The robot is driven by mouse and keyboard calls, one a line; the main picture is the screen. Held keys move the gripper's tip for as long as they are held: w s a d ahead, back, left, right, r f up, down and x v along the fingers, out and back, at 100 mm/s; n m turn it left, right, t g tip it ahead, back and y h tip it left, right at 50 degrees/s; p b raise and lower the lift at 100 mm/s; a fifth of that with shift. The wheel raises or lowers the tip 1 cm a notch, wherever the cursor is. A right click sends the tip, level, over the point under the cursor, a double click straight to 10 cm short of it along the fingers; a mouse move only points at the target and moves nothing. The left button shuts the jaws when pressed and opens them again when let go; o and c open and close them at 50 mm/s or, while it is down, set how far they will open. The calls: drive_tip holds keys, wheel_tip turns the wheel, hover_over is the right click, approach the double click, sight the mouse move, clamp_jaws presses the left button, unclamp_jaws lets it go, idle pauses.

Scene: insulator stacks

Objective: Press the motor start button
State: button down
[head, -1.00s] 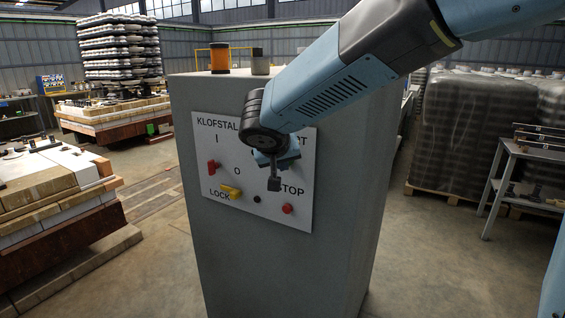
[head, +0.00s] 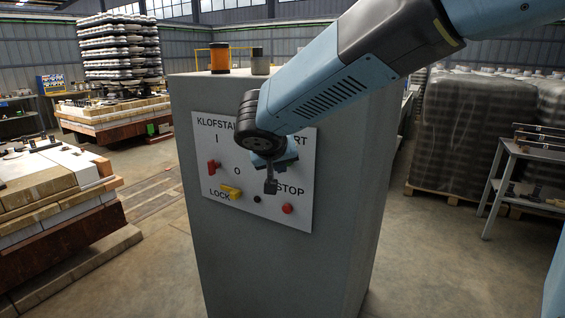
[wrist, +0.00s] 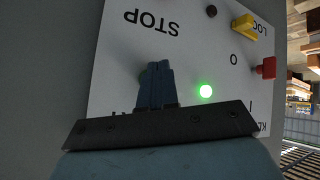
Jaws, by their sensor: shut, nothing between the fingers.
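The white control panel (head: 222,158) is on the front of a grey cabinet. The end of the word START shows right of my wrist in the head view; the start button itself is hidden by my arm or cannot be made out. My gripper (head: 271,187) is shut and empty in front of the panel, above the red stop button (head: 287,208). In the wrist view, upside down, my shut fingers (wrist: 154,72) reach towards the panel near a lit green lamp (wrist: 205,91). Whether the fingertips touch anything cannot be told.
The panel also has a red switch (head: 212,167), a yellow lock handle (head: 230,192) and a small black knob (head: 257,199). An orange beacon (head: 220,58) and a grey cylinder (head: 260,62) stand on the cabinet (head: 270,265). Brick-topped pallets stand left, a metal table right.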

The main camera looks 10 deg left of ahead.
drive_tip(key=shift+s+a, duration=0.1)
drive_tip(key=shift+s, duration=0.05)
drive_tip(key=s, duration=0.1)
drive_tip(key=s+a, duration=0.1)
drive_tip(key=s, duration=0.1)
drive_tip(key=s+a, duration=0.1)
drive_tip(key=shift+s, duration=0.3)
idle(0.4)
idle(0.4)
drive_tip(key=s+d+r+m+g+h, duration=0.1)
drive_tip(key=d, duration=0.9)
drive_tip(key=s+d+r+m+g+h, duration=0.1)
drive_tip(key=s+d, duration=0.1)
drive_tip(key=d, duration=0.8)
drive_tip(key=s+d+f+m+g+y, duration=0.1)
drive_tip(key=s+d+y, duration=0.1)
drive_tip(key=s+d, duration=1.1)
drive_tip(key=shift+d+g+y, duration=0.4)
drive_tip(key=shift+d, duration=0.4)
